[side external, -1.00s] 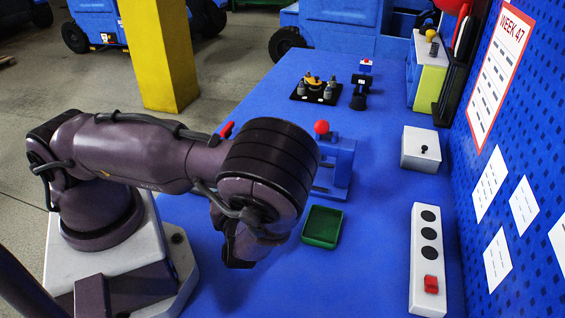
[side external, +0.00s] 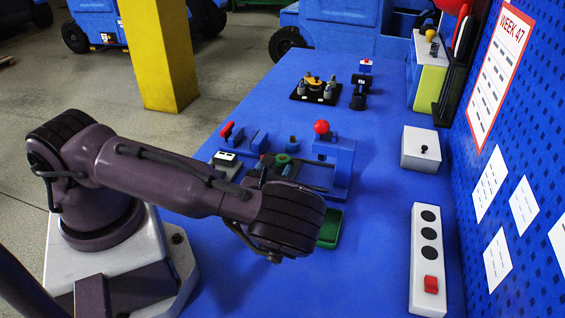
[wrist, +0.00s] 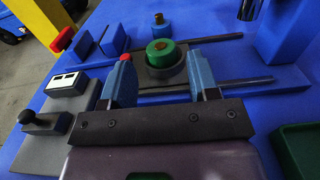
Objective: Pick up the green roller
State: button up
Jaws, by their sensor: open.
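The green roller (wrist: 161,52) sits on a dark grey block in the wrist view, beyond and between my fingertips. A small green round part, which looks like the same roller (side external: 284,160), shows in the side view just beyond my wrist. My gripper (wrist: 162,76) is open, its two blue fingers spread on either side of the roller's line with nothing between the tips. The roller's lower part is partly hidden by the block's recess. I cannot tell the exact gap between fingertips and roller.
Dark rods run crosswise near the block. A blue stand with a red ball (side external: 321,127) rises at the right. A green tray (side external: 330,228) lies nearer, partly behind my wrist. A grey switch box (wrist: 66,87) and blue plates (wrist: 92,46) stand left.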

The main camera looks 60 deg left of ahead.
aim_at(280, 162)
jog(key=shift+x, duration=2.7)
jog(key=shift+s+f, duration=0.1)
jog(key=c, duration=0.8)
